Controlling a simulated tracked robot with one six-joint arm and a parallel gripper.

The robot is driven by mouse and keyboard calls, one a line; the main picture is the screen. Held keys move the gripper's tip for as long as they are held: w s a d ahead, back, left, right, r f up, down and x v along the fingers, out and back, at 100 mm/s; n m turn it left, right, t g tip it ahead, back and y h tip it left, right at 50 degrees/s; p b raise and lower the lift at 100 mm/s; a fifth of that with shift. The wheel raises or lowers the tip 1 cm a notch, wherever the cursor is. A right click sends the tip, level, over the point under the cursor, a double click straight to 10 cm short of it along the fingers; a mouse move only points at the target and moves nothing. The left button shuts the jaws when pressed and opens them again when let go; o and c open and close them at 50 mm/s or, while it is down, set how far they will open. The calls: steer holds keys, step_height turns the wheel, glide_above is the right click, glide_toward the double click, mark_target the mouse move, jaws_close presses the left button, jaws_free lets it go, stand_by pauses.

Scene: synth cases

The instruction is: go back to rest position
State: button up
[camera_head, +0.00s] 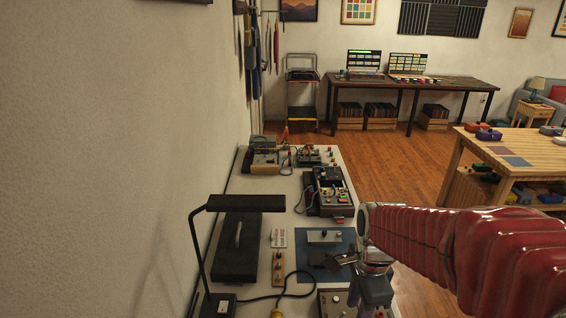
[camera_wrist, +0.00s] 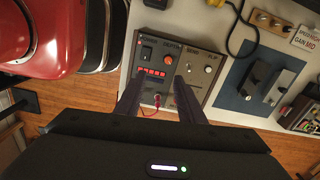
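My red segmented arm comes in from the right in the head view. My gripper (camera_head: 371,292) points down at the near right edge of the bench (camera_head: 262,188). In the wrist view my gripper (camera_wrist: 158,88) has its two dark fingers apart with nothing held between them. Beyond the fingertips is a grey control box (camera_wrist: 170,57) with a red button, a red display and a red cable. Whether the fingers touch the box cannot be told. The box (camera_head: 333,303) shows only partly in the head view.
A blue mat (camera_head: 346,240) with metal blocks lies beside my arm. A black desk lamp (camera_head: 245,203) and a black case (camera_head: 233,262) stand by the left wall. Open wooden floor (camera_head: 400,160) lies right of the bench, before a wooden table (camera_head: 535,160).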

steer(key=s+r+n+t, duration=0.5)
steer(key=s+r+n, duration=0.4)
steer(key=n, duration=0.7)
step_height(320, 180, up, 3)
steer(key=shift+a+f+n, duration=0.1)
steer(key=shift+a+n, duration=0.2)
steer(key=shift+n, duration=0.1)
steer(key=shift+c, duration=0.7)
